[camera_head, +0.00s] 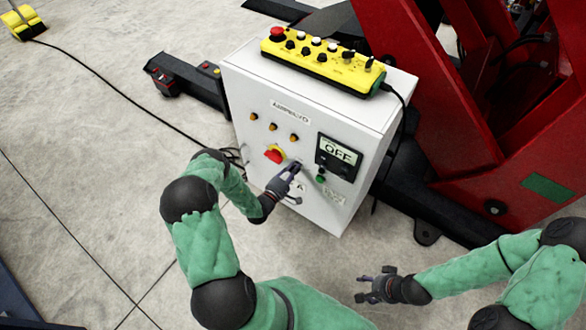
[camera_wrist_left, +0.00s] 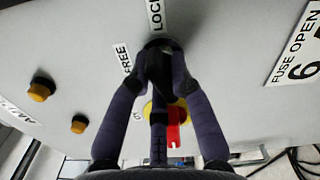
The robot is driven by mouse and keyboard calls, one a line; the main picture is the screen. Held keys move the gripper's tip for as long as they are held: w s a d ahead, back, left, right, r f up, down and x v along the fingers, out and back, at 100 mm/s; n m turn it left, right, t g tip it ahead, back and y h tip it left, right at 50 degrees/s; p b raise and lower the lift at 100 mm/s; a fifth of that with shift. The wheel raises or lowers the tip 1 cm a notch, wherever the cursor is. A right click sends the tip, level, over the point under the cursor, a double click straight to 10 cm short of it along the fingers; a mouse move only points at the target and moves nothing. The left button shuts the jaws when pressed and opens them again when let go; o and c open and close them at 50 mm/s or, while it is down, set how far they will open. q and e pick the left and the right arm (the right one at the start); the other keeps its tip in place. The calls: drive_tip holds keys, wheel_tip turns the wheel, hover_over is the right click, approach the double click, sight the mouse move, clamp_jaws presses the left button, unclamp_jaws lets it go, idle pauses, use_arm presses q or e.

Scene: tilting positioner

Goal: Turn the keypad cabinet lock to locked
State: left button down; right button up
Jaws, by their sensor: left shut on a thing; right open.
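The cabinet (camera_head: 240,90) is a white box with controls on its front. The lock (camera_wrist_left: 160,44) is a dark round fitting in the left wrist view, mostly hidden behind my fingers. Labels FREE (camera_wrist_left: 122,58) and LOCK (camera_wrist_left: 155,14) stand beside it; its pointing direction cannot be told. My left gripper (camera_head: 293,168) is at the cabinet front, shut on the lock; its fingers also show in the left wrist view (camera_wrist_left: 161,68). My right gripper (camera_head: 366,285) is open and empty, in front of the cabinet and apart from it.
A red-and-yellow rotary switch (camera_head: 274,154) sits left of my left gripper. A display reading OFF (camera_head: 338,156) is to its right. A yellow control box (camera_head: 322,56) lies on the cabinet top. A red machine frame (camera_head: 430,90) stands at right. Cables cross the floor at left.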

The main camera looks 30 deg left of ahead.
use_arm(q)
drive_tip(key=shift+d+m+p, duration=0.1)
drive_tip(key=shift+m+p, duration=0.25)
drive_tip(key=shift+m, duration=1.55)
drive_tip(key=c, duration=1.1)
unclamp_jaws()
drive_tip(key=s, duration=0.8)
drive_tip(key=s+a, duration=0.1)
drive_tip(key=s, duration=0.3)
drive_tip(key=shift+d, duration=0.15)
